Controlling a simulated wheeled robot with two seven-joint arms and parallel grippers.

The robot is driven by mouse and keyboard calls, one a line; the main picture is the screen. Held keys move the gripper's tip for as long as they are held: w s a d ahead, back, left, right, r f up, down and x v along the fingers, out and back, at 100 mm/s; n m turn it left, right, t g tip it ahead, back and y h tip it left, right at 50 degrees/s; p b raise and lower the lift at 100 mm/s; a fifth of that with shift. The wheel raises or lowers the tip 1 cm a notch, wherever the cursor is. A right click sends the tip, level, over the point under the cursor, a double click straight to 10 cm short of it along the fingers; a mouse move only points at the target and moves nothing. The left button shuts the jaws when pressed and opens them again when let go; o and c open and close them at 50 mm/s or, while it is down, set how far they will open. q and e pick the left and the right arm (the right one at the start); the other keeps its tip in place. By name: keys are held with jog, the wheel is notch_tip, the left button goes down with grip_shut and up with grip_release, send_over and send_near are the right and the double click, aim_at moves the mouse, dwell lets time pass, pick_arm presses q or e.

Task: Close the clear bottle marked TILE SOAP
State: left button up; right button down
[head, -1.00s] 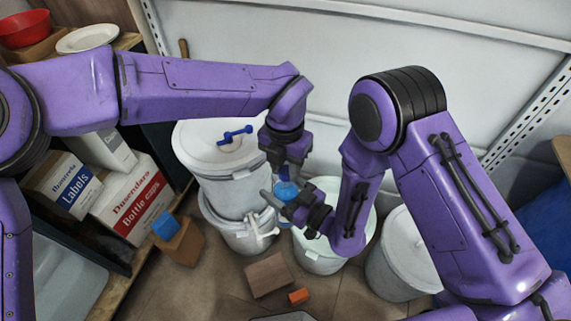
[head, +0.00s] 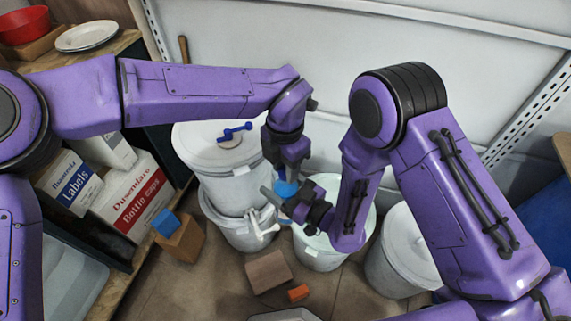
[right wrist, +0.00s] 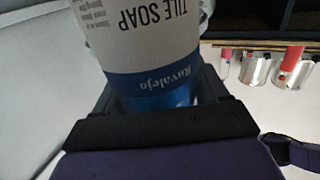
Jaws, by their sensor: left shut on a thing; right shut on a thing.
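The bottle marked TILE SOAP (right wrist: 155,45) fills the upper middle of the right wrist view, with a white label, a blue band and blue showing beyond the band. Its lettering is upside down there. My right gripper (head: 281,203) is shut on the bottle; its dark jaws (right wrist: 165,112) flank it in the right wrist view. In the head view a blue round piece, seemingly the cap (head: 286,188), shows between my grippers. My left gripper (head: 290,172) points down from above and is shut on it. The bottle's mouth and the cap's seating are hidden.
A white lidded drum (head: 205,150) stands on another at left, with a blue tool on its lid. An open-looking pale drum (head: 318,257) is below my grippers, and another drum (head: 402,250) is at right. Wooden blocks (head: 268,271) lie on the floor.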

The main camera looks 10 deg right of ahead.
pick_arm(q)
jog(key=m, duration=0.9)
jog(key=shift+w+m, duration=0.1)
jog(key=shift+m, duration=0.2)
jog(key=m, duration=0.5)
jog(key=shift+m, duration=0.4)
jog(key=m, duration=0.9)
jog(key=shift+w, duration=0.1)
jog(key=m, duration=0.7)
jog(key=o, duration=1)
jog(key=shift+d, duration=0.1)
